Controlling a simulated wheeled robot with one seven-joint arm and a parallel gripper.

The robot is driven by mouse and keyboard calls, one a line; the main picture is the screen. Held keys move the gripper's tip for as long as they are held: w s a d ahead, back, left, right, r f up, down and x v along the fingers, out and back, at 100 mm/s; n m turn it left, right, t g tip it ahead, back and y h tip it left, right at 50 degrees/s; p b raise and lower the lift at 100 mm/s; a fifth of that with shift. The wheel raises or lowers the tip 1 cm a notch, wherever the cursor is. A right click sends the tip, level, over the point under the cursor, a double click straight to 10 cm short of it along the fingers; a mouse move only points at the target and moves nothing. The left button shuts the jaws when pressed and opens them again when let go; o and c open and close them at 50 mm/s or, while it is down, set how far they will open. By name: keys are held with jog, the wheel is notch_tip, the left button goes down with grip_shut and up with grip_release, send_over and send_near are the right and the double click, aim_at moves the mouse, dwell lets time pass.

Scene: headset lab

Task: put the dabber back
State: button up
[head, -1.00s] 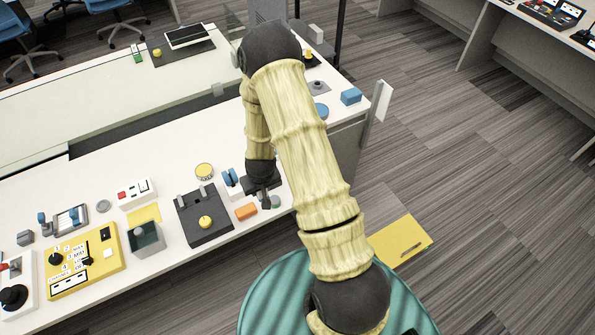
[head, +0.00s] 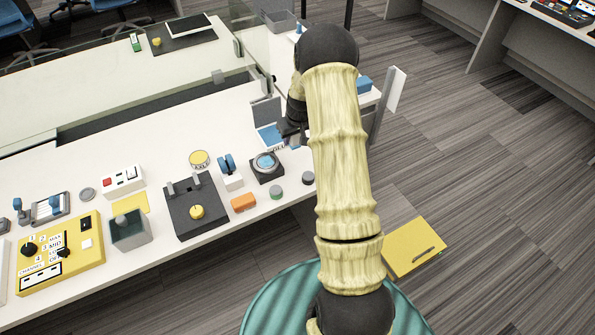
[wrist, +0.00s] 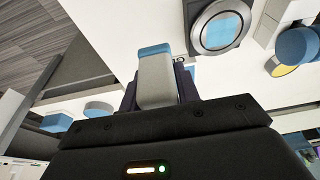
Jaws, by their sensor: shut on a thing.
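My gripper (wrist: 158,88) is shut on the dabber, a pale grey piece with a blue end (wrist: 155,68), in the wrist view. The dabber sticks out beyond the fingers, clear of the table surface behind it. In the head view my gripper (head: 290,130) is over the right part of the white table, in front of a blue-and-white labelled piece (head: 268,137). The arm hides part of this area, and the dabber is hard to make out there. A black square base with a blue round pad (head: 265,163) stands nearer; it also shows in the wrist view (wrist: 220,28).
Left of the pad are a blue-and-white switch (head: 230,171), an orange block (head: 243,203) and a black panel (head: 196,208). A blue block (head: 364,84) is behind my arm.

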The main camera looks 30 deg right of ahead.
jog(key=shift+w+d+f, duration=0.15)
jog(key=shift+w+d, duration=0.1)
jog(key=shift+d, duration=0.45)
jog(key=shift+d+r, duration=0.15)
jog(key=shift+r, duration=0.1)
send_over(296, 159)
jog(key=shift+s+f+p, duration=0.2)
jog(key=shift+f, duration=1.4)
jog(key=shift+s+f+p, duration=0.15)
jog(key=shift+f+p, duration=0.05)
jog(key=shift+f, duration=1.35)
jog(key=shift+f+p, duration=0.3)
jog(key=shift+f, duration=1.55)
